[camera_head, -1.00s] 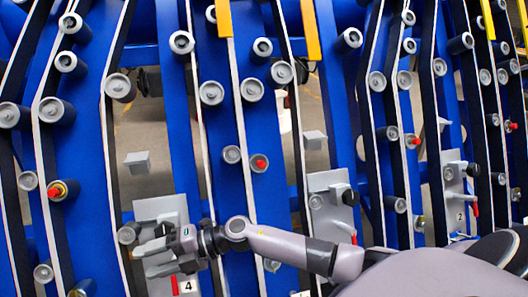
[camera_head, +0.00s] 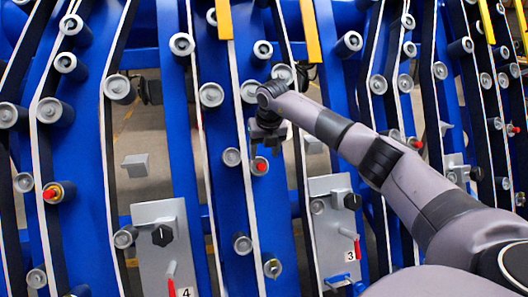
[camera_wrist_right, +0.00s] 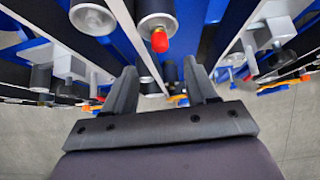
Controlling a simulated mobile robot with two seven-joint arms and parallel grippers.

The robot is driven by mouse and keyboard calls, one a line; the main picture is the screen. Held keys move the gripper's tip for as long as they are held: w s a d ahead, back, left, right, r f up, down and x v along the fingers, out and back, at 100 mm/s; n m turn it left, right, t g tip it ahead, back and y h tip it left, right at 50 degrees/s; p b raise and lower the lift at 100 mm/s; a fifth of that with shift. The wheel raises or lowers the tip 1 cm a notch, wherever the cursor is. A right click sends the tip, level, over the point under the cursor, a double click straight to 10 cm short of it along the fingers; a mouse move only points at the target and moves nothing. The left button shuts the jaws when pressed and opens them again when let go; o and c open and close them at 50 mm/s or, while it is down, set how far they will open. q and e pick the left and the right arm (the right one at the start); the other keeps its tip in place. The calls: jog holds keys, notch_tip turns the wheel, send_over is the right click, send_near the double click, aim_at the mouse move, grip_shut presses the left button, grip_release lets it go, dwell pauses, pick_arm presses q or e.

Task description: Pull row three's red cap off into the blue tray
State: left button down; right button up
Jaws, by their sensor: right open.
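A red cap (camera_head: 261,166) sits on the end of a grey roller in the row beside the plate marked 3. It also shows in the right wrist view (camera_wrist_right: 160,40), ahead of the fingertips and roughly between their lines. My right gripper (camera_head: 265,146) hangs just above this cap in the head view, fingers pointing down. In the right wrist view my right gripper (camera_wrist_right: 163,78) is open, with nothing between its fingers. I cannot clearly make out a blue tray; a small blue piece (camera_head: 338,281) shows under the plate marked 3. My left gripper is out of view.
Grey rollers stick out along blue row panels. Other red caps sit at left (camera_head: 50,193) and right (camera_head: 415,143). The grey plate marked 3 (camera_head: 328,215) and the plate marked 4 (camera_head: 150,215) carry black knobs and red levers. Yellow bars (camera_head: 311,30) hang above.

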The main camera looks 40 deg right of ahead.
aim_at(262, 167)
jog(key=shift+x, duration=3.45)
grip_shut()
